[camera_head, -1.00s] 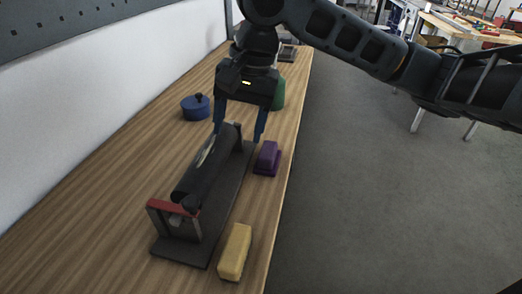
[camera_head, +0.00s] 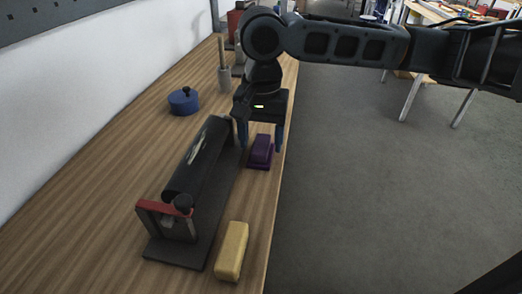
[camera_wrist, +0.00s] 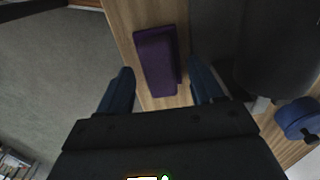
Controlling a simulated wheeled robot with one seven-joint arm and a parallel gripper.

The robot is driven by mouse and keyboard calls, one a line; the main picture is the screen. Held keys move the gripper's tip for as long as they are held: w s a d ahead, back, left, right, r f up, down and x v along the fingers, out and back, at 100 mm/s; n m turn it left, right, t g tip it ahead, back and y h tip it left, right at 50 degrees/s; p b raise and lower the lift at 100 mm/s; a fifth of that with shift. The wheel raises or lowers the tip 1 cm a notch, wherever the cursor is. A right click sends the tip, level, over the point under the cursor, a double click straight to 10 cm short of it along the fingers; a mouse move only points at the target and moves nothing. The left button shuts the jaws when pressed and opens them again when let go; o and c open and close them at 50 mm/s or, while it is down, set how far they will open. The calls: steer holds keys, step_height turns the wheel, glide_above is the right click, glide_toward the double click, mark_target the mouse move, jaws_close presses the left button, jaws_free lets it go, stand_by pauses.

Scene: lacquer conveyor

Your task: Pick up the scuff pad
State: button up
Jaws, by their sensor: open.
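A purple block with a wider base, which looks like the scuff pad (camera_head: 260,152), lies on the wooden bench near its right edge. It also shows in the wrist view (camera_wrist: 158,60), between and beyond my fingertips. My gripper (camera_head: 261,147) is open and empty, with one blue finger to each side of the pad in the head view. In the wrist view my gripper (camera_wrist: 160,72) straddles the near part of the pad, with gaps on both sides. I cannot tell the exact height of the fingertips above the bench.
A black roller (camera_head: 200,160) on a dark stand (camera_head: 222,205) is close left of the pad. A yellow block (camera_head: 231,251) lies nearer on the bench (camera_head: 110,190). A blue lidded pot (camera_head: 184,104) and a grey holder (camera_head: 224,80) stand further back. The bench edge is close on the right.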

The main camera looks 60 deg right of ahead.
mark_target(266, 141)
steer(key=shift+f, duration=0.1)
steer(key=c, duration=1.1)
steer(key=shift+c, duration=0.2)
steer(key=shift+r, duration=0.55)
steer(key=r, duration=0.3)
steer(key=shift+s+d+r, duration=0.25)
steer(key=shift+s+d, duration=0.15)
steer(key=s+d+r, duration=0.6)
steer(key=s+d, duration=0.1)
steer(key=s, duration=0.1)
steer(key=shift+r, duration=0.2)
